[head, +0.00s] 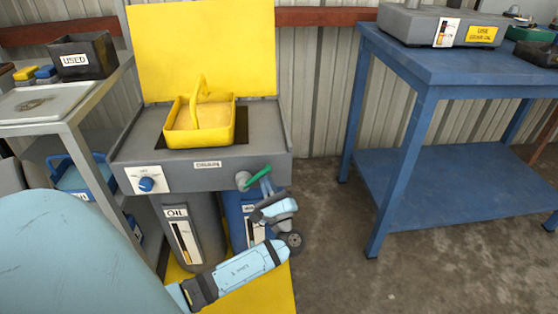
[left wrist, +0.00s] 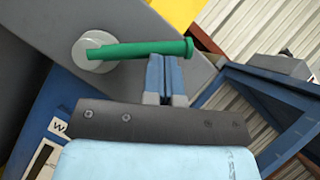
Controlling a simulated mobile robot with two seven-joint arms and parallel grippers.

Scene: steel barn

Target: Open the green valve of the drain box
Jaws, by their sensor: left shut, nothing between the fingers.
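The green valve (head: 259,174) is a lever handle on a round grey hub at the right of the front face of the grey drain box (head: 215,178). In the head view the lever points right and slightly up from its hub. In the left wrist view the green lever (left wrist: 140,49) runs across from the hub to the right. My left gripper (head: 266,183) is shut and empty, with its blue fingertips (left wrist: 166,75) just at the lever's free end. I cannot tell whether they touch it. My right gripper is not in view.
A yellow basket (head: 199,138) sits on the drain box, with a yellow panel (head: 203,50) behind. A blue dial (head: 146,184) is on its left front. A grey OIL container (head: 190,225) and a blue container (head: 236,215) stand below. A blue table (head: 430,70) stands right.

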